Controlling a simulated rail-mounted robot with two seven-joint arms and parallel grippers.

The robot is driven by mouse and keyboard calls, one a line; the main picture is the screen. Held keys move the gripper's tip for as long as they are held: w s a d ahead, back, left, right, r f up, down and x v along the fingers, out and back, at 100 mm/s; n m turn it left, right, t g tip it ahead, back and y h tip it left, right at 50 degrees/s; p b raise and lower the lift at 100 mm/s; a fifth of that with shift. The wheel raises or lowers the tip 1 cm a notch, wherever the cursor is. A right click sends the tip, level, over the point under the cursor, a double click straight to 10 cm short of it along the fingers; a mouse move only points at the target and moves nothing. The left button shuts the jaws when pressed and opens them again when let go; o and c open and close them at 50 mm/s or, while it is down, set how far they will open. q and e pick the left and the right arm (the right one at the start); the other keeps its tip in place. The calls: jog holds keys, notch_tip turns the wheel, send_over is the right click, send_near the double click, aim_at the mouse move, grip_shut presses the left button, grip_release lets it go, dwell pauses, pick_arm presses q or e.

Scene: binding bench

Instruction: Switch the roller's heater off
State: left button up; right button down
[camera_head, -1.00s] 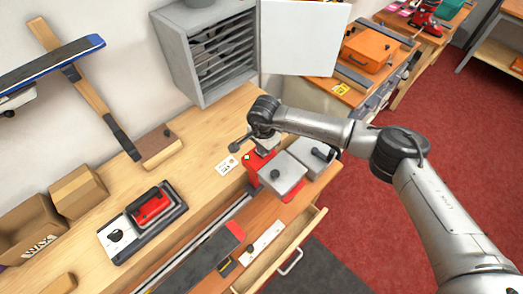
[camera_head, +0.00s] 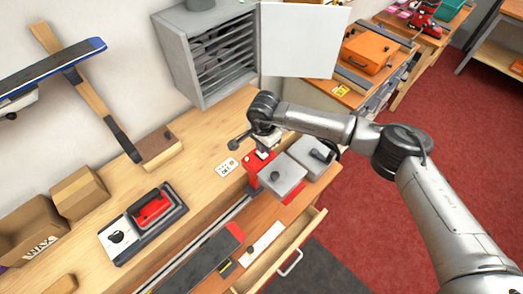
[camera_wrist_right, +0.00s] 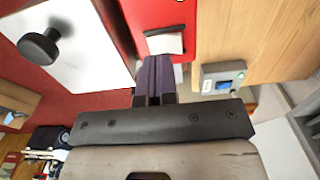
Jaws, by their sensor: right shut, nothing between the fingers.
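The red roller machine (camera_head: 254,171), with grey boxes (camera_head: 282,174) that have black knobs on top, stands at the bench's right end in the head view. My right gripper (camera_head: 264,153) is shut and empty, pointing down beside the machine. In the right wrist view, its dark fingertips (camera_wrist_right: 157,60) are just below a pale block (camera_wrist_right: 165,42) on the red body (camera_wrist_right: 160,14); whether they touch is unclear. A small grey box with a blue switch-like face (camera_wrist_right: 222,79) and a green light is right of the fingers. Its switch position is unclear. My left gripper is out of view.
A red iron (camera_head: 153,205) on a dark base and cardboard boxes (camera_head: 80,194) are on the bench's left. An open drawer (camera_head: 290,248) juts out in front.

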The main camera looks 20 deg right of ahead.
jog(key=shift+r+p, duration=0.6)
jog(key=shift+r, duration=1.5)
